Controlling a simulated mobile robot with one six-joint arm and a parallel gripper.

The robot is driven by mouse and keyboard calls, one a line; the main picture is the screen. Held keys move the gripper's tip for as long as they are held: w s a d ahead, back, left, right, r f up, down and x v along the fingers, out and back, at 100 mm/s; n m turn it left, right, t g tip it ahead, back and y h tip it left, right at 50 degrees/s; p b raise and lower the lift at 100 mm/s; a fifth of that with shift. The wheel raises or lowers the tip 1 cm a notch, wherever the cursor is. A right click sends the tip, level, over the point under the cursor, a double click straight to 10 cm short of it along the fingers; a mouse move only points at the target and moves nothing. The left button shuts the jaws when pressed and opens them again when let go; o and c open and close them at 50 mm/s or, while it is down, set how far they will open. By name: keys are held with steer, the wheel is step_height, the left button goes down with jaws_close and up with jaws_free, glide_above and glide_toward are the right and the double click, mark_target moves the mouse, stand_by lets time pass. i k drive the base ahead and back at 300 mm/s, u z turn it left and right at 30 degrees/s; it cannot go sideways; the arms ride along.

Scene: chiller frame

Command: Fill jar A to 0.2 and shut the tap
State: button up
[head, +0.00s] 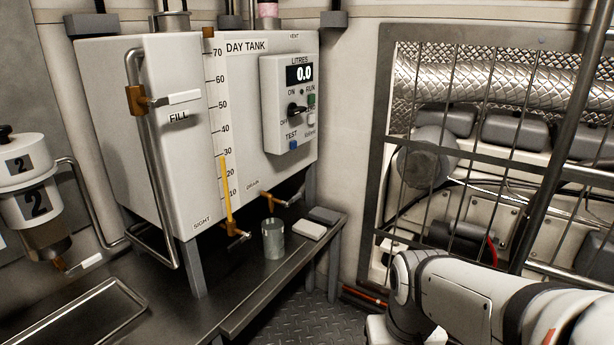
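A clear, greyish glass jar (273,241) stands upright on the dark bench below the day tank. I cannot read a letter on it or tell any level inside, so I cannot confirm it is jar A. The brass drain tap (270,196) comes out of the tank just above the jar, with a light lever pointing right. No stream shows under it. A second small brass tap (236,233) sits at the foot of the sight gauge. My arm shows at the lower right, but my gripper is out of view.
The day tank (150,110) has a sight gauge (226,190) with an amber column near 30. Its control box (287,105) reads 0.0 litres. A FILL valve (140,99) is at left. A pale block (309,230) lies right of the jar. A barred guard (385,180) stands at right.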

mark_target(286, 205)
steer(key=z, duration=0.1)
steer(key=i, duration=0.9)
steer(key=u, duration=0.25)
